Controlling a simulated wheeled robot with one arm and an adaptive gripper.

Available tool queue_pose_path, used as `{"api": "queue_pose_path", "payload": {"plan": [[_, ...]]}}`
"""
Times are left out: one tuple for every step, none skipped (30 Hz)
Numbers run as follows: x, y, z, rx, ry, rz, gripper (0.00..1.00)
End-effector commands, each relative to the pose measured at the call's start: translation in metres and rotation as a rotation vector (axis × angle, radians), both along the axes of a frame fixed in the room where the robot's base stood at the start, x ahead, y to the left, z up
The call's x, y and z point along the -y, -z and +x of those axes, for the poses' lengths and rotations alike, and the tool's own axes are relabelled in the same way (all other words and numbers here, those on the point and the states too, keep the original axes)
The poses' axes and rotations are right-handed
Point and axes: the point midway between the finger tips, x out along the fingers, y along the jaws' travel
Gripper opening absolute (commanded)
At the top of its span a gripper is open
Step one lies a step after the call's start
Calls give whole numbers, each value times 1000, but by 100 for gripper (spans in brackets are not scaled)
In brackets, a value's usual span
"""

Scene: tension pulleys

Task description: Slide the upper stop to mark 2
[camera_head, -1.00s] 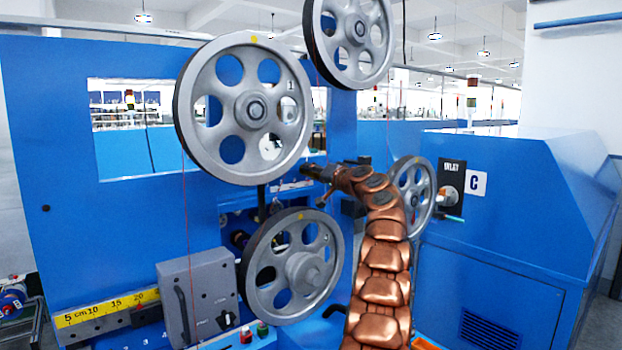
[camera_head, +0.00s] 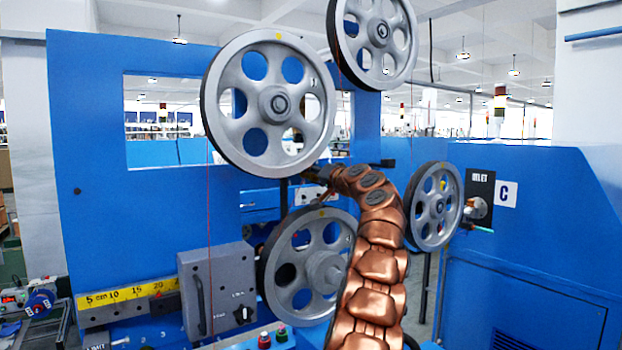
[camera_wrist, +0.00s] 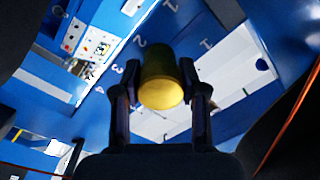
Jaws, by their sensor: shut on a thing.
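In the wrist view, my gripper (camera_wrist: 160,74) is shut on a short olive cylinder with a yellow end face (camera_wrist: 162,94), which looks like a stop's knob. A finger lies along each side of it. Behind it, a blue panel carries the marks 1 (camera_wrist: 170,5), 2 (camera_wrist: 140,40), 3 (camera_wrist: 117,68) and 4 (camera_wrist: 98,90) in a slanting row. The knob appears beside marks 2 and 3; its exact setting cannot be told. In the head view, my gripper (camera_head: 318,182) is small and dark behind the upper-left pulley's lower edge, and the knob cannot be made out.
Large grey pulleys stand close around my arm: upper left (camera_head: 232,112), top (camera_head: 345,40), lower (camera_head: 275,262) and right (camera_head: 421,215). A grey box (camera_head: 222,268) and yellow ruler (camera_head: 130,293) are at lower left. A blue cabinet (camera_head: 560,225) stands at right.

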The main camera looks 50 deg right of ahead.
Motion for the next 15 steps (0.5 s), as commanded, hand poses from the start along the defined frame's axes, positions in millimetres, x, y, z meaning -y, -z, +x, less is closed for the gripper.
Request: {"api": "queue_pose_path", "payload": {"plan": [[-1,-1,0,1,-1,-1,0],[-1,-1,0,1,-1,0,0],[-1,-1,0,1,-1,0,0],[-1,-1,0,1,-1,0,43],[-1,-1,0,1,-1,0,46],[-1,-1,0,1,-1,0,50],[0,-1,0,1,-1,0,54],[0,-1,0,1,-1,0,57],[0,-1,0,1,-1,0,61],[0,0,0,1,-1,0,64],[0,0,0,1,-1,0,67],[0,0,0,1,-1,0,68],[0,0,0,1,-1,0,68],[0,0,0,1,-1,0,68],[0,0,0,1,-1,0,68]]}}
